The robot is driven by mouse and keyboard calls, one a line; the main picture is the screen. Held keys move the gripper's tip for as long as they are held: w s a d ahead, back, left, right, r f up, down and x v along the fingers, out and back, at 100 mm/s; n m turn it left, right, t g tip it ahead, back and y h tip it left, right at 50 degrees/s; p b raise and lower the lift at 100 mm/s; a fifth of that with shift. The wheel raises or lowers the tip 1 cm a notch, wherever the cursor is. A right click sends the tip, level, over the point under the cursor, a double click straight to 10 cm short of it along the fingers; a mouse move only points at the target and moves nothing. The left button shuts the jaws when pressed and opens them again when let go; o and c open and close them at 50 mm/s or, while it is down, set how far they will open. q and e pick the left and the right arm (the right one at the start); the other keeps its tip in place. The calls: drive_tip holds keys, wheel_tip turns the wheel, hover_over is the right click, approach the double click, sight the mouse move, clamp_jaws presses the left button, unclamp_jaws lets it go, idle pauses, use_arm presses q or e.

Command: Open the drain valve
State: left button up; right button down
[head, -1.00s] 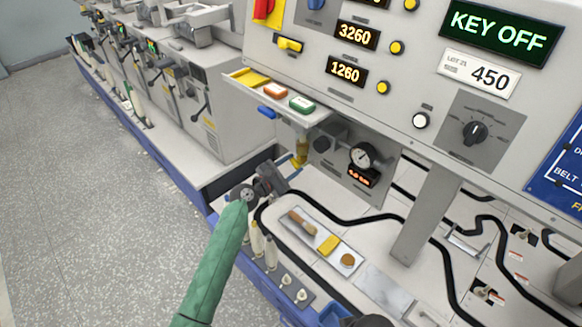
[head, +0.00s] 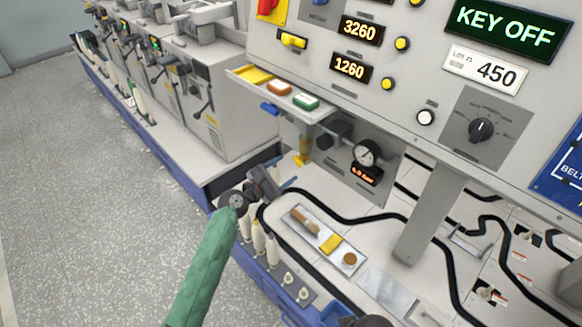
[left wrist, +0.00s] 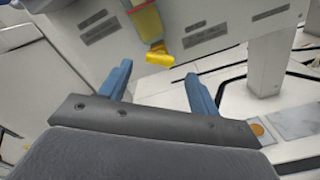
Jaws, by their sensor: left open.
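The drain valve looks to be the small yellow piece (head: 302,159) at the bottom of an amber bowl (head: 304,144) under the grey air unit. In the left wrist view the yellow lever (left wrist: 160,58) sticks out to the right below the bowl (left wrist: 147,22). My left gripper (head: 281,176) is open and empty, just below and left of the valve in the head view. In the left wrist view its two blue fingers (left wrist: 158,78) stand apart, with the yellow lever beyond and between their tips. My right gripper is not seen.
A pressure gauge (head: 365,153) with a red readout sits right of the valve. A grey post (head: 425,220) stands to the right.

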use_arm(q)
drive_tip(key=shift+v, duration=1.65)
